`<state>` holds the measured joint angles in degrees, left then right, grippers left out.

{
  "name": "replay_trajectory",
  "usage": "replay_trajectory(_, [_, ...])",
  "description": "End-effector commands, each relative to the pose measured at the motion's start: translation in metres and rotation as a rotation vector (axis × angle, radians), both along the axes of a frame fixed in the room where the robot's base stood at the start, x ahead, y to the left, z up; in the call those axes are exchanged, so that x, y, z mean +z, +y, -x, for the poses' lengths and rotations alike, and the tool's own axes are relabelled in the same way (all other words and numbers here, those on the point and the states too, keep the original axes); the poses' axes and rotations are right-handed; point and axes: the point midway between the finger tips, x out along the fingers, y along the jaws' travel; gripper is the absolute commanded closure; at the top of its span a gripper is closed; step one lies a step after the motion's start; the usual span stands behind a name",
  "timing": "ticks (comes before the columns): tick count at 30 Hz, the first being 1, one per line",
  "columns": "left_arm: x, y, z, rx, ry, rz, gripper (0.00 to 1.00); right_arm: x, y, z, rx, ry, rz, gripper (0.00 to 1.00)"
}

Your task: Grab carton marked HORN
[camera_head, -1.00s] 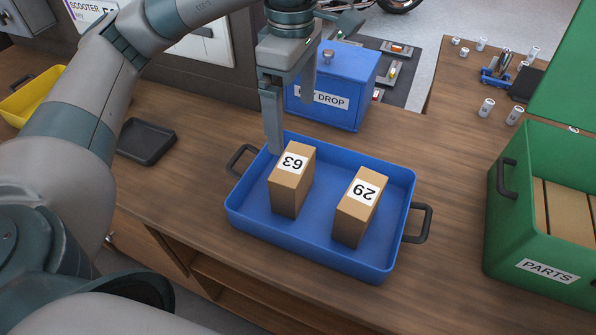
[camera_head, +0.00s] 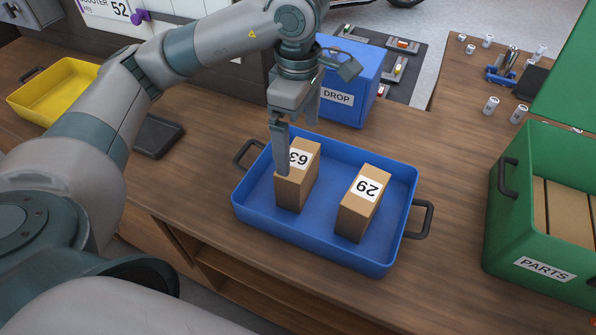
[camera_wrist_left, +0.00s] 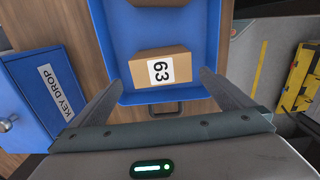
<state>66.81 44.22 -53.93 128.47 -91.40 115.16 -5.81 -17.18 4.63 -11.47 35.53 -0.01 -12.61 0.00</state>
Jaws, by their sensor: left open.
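No label in view reads HORN. Two brown cartons stand upright in a blue tray (camera_head: 330,225). One carton (camera_head: 296,190), whose label looks like 63, is at the left; the other (camera_head: 360,210), with a label like 29, is to its right. My left gripper (camera_head: 297,150) is open and points down over the 63 carton's far end, one finger hiding part of its label. In the left wrist view, the 63 carton (camera_wrist_left: 148,60) lies ahead between the spread fingers, with gaps at both sides. My right gripper is out of view.
A green PARTS bin (camera_head: 510,240) with cartons inside stands at right. A blue key drop box (camera_head: 350,80) stands just behind the tray. A black dish (camera_head: 158,137) and a yellow tray (camera_head: 55,90) are at left. Small cans (camera_head: 491,106) stand at back right.

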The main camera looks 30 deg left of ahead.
Motion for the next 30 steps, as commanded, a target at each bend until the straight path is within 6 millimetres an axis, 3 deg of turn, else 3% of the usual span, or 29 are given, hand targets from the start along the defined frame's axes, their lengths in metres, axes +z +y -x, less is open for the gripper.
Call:
replay_trajectory(15, [-0.054, 0.000, 0.001, 0.001, 0.002, -0.001, 0.00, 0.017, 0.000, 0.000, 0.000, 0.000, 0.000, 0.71])
replay_trajectory(30, [-0.059, 0.000, 0.001, 0.001, 0.002, 0.000, 0.00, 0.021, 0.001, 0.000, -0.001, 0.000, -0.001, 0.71])
